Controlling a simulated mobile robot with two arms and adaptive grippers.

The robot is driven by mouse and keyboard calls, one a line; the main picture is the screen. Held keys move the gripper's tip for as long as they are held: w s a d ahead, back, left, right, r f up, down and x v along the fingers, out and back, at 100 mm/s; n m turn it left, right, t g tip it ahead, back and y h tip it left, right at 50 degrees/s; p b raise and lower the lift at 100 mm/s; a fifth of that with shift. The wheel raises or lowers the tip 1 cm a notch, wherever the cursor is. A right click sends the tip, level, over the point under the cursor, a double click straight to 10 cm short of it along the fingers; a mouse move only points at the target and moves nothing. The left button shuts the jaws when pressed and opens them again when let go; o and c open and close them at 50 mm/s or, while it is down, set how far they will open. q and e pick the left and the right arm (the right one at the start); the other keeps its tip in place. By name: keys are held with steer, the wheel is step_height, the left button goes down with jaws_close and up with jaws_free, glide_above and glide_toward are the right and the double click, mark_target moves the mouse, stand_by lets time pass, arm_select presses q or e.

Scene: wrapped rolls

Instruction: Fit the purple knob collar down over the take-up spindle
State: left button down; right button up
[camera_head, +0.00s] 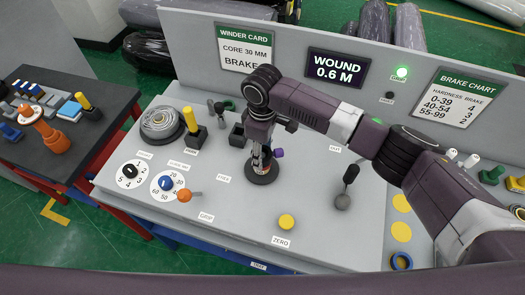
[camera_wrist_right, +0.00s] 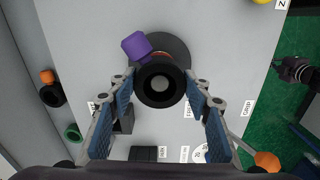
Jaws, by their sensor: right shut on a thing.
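My right gripper (camera_head: 264,148) points down over the take-up spindle (camera_head: 262,172), whose dark round base shows on the panel. In the right wrist view its two blue-padded fingers (camera_wrist_right: 160,95) are shut on the purple knob collar, a black ring (camera_wrist_right: 160,84). The collar's purple knob (camera_wrist_right: 136,45) sticks out to one side; it also shows in the head view (camera_head: 279,153). The collar is above the spindle base (camera_wrist_right: 178,48). A grey centre shows in its ring; I cannot tell whether the spindle is inside it. A dark jointed shape at the right, apparently my left gripper (camera_wrist_right: 295,70), is unclear.
A yellow-handled block (camera_head: 194,130) is behind left. The sign reads WOUND 0.6 M (camera_head: 336,68). The panel front between spindle and button is clear.

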steer(key=shift+f, duration=0.15)
steer(key=o, duration=1.4)
step_height(320, 180, up, 12)
steer(key=shift+r, duration=0.1)
steer(key=shift+s, duration=0.1)
